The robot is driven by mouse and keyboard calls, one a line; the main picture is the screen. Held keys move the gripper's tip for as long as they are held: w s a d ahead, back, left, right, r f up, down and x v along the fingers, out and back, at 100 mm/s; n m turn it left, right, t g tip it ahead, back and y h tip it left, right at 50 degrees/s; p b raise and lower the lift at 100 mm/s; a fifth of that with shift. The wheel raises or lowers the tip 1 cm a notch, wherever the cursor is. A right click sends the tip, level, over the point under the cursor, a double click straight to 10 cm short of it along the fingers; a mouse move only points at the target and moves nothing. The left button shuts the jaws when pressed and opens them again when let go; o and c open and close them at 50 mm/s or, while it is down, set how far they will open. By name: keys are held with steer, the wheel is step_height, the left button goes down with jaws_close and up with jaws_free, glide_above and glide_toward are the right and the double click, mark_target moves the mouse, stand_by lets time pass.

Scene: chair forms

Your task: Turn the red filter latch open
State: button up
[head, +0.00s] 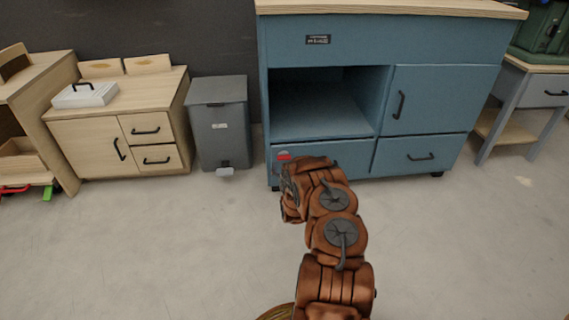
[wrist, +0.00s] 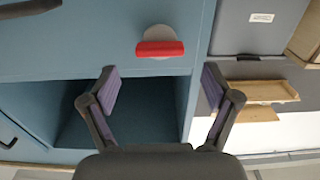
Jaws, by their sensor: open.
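The red filter latch (wrist: 160,48) is a horizontal red bar on a round grey plate, mounted on the blue cabinet's front. In the head view the latch (head: 284,156) shows at the lower left of the cabinet, just above the end of my arm. In the wrist view my gripper (wrist: 160,76) is open, with one finger on each side of the latch's position and the latch a little beyond the fingertips. Nothing is between the fingers, and I see no contact. In the head view the fingers are hidden by my arm.
The blue cabinet (head: 440,36) has an open bay, a door and lower drawers with dark handles. A grey bin (head: 220,125) stands to its left, then a wooden cabinet (head: 85,135). A side table (head: 540,88) stands at right. The floor in front is clear.

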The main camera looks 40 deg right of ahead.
mark_target(284, 159)
steer(key=shift+b+x, duration=0.6)
steer(key=shift+x, duration=1.2)
steer(key=shift+c, duration=0.3)
steer(key=c, duration=1.1)
